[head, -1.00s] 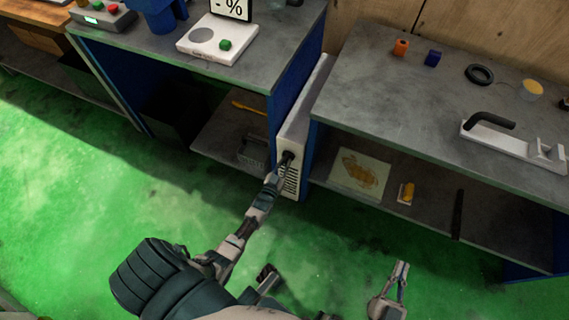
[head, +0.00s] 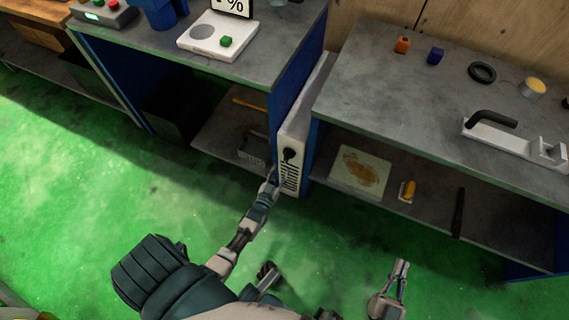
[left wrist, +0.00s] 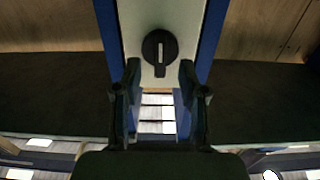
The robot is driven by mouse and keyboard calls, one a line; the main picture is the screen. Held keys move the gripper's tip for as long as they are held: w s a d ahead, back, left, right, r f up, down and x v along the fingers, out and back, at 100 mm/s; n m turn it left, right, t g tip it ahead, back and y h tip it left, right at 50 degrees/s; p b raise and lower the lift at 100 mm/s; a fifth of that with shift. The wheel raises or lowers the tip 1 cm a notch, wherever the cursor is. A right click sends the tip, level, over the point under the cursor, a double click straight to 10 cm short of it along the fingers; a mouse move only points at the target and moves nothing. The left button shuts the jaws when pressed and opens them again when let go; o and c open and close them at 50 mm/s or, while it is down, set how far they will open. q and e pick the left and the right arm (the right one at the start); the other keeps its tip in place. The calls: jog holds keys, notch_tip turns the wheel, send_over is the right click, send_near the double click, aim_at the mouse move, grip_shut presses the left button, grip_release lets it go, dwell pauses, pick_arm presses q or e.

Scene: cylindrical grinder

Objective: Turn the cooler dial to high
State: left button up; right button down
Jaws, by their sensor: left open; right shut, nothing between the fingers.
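The cooler is a narrow pale upright unit (head: 297,125) between the two benches, with a dark vent grille low on its front. Its round black dial (head: 289,155) shows above the grille. In the left wrist view the dial (left wrist: 160,47) is straight ahead, with its raised grip upright and its narrow end pointing down. My left gripper (head: 275,172) is open and empty, just below and in front of the dial. Its fingers (left wrist: 160,75) stand apart on either side below the dial, not gripping it. My right gripper (head: 402,266) is shut and empty over the floor, far from the cooler.
Blue side panels (head: 311,152) flank the cooler closely. The left bench (head: 255,65) holds a scale, and the right bench (head: 385,100) holds small parts and a black-handled fixture (head: 500,135). The green floor (head: 190,210) in front is clear.

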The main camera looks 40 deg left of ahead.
pick_arm(q)
jog(key=v, duration=0.6)
jog(key=shift+s+d, duration=0.2)
jog(key=shift+s, duration=0.1)
